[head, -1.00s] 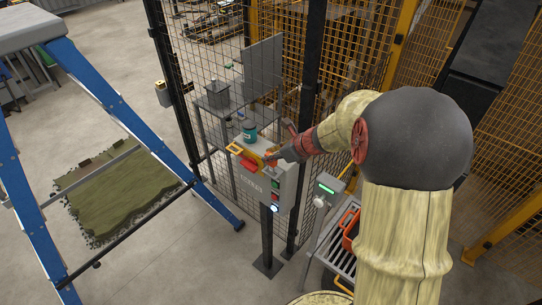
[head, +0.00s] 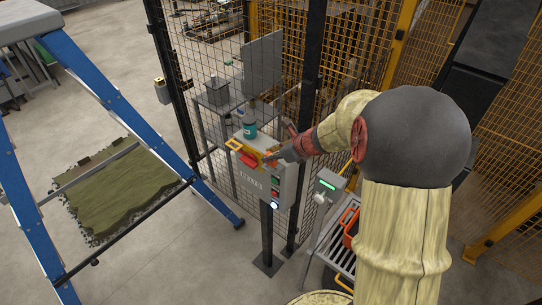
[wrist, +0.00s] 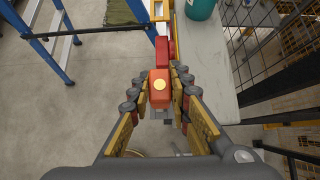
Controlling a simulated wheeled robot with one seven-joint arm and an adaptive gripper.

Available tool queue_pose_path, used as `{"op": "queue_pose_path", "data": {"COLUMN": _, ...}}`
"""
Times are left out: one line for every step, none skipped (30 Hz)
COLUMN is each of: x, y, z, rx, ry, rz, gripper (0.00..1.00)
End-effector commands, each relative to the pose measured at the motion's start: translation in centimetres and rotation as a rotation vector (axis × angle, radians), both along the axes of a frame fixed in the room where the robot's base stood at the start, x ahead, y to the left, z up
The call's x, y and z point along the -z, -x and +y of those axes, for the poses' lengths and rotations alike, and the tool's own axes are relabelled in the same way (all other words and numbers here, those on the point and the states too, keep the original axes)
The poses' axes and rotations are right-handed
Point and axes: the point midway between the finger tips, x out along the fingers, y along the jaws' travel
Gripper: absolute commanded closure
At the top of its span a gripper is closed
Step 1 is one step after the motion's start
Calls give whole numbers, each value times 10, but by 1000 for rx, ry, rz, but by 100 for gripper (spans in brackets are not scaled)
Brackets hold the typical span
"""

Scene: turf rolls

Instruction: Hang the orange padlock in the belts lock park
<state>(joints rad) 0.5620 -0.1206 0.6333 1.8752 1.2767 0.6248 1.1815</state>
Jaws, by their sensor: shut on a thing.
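In the head view my gripper (head: 271,158) is at the top of a grey control box (head: 252,176), beside a red switch part (head: 249,160) and a yellow-orange bracket (head: 236,146). The padlock's shackle is hidden. I cannot tell which part is the belts lock park.
A teal container (head: 249,130) stands on the box top. Black mesh fencing (head: 215,90) rises behind. A blue stepladder (head: 120,105) stands at the left. A small post with a green light (head: 326,187) and a rack (head: 335,240) are at the right. A turf piece (head: 120,190) lies on the floor.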

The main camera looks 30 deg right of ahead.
Motion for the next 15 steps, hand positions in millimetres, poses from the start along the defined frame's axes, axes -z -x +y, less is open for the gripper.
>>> {"op": "queue_pose_path", "data": {"x": 2, "y": 0, "z": 0, "rx": 0, "ry": 0, "rz": 0, "gripper": 100}}
{"op": "queue_pose_path", "data": {"x": 3, "y": 0, "z": 0, "rx": 0, "ry": 0, "rz": 0, "gripper": 100}}
{"op": "queue_pose_path", "data": {"x": 3, "y": 0, "z": 0, "rx": 0, "ry": 0, "rz": 0, "gripper": 100}}
{"op": "queue_pose_path", "data": {"x": 4, "y": 0, "z": 0, "rx": 0, "ry": 0, "rz": 0, "gripper": 100}}
{"op": "queue_pose_path", "data": {"x": 5, "y": 0, "z": 0, "rx": 0, "ry": 0, "rz": 0, "gripper": 100}}
{"op": "queue_pose_path", "data": {"x": 6, "y": 0, "z": 0, "rx": 0, "ry": 0, "rz": 0, "gripper": 100}}
{"op": "queue_pose_path", "data": {"x": 6, "y": 0, "z": 0, "rx": 0, "ry": 0, "rz": 0, "gripper": 100}}
{"op": "queue_pose_path", "data": {"x": 7, "y": 0, "z": 0, "rx": 0, "ry": 0, "rz": 0, "gripper": 100}}
{"op": "queue_pose_path", "data": {"x": 8, "y": 0, "z": 0, "rx": 0, "ry": 0, "rz": 0, "gripper": 100}}
{"op": "queue_pose_path", "data": {"x": 9, "y": 0, "z": 0, "rx": 0, "ry": 0, "rz": 0, "gripper": 100}}
{"op": "queue_pose_path", "data": {"x": 9, "y": 0, "z": 0, "rx": 0, "ry": 0, "rz": 0, "gripper": 100}}
{"op": "queue_pose_path", "data": {"x": 10, "y": 0, "z": 0, "rx": 0, "ry": 0, "rz": 0, "gripper": 100}}
{"op": "queue_pose_path", "data": {"x": 11, "y": 0, "z": 0, "rx": 0, "ry": 0, "rz": 0, "gripper": 100}}
{"op": "queue_pose_path", "data": {"x": 12, "y": 0, "z": 0, "rx": 0, "ry": 0, "rz": 0, "gripper": 100}}
{"op": "queue_pose_path", "data": {"x": 12, "y": 0, "z": 0, "rx": 0, "ry": 0, "rz": 0, "gripper": 100}}
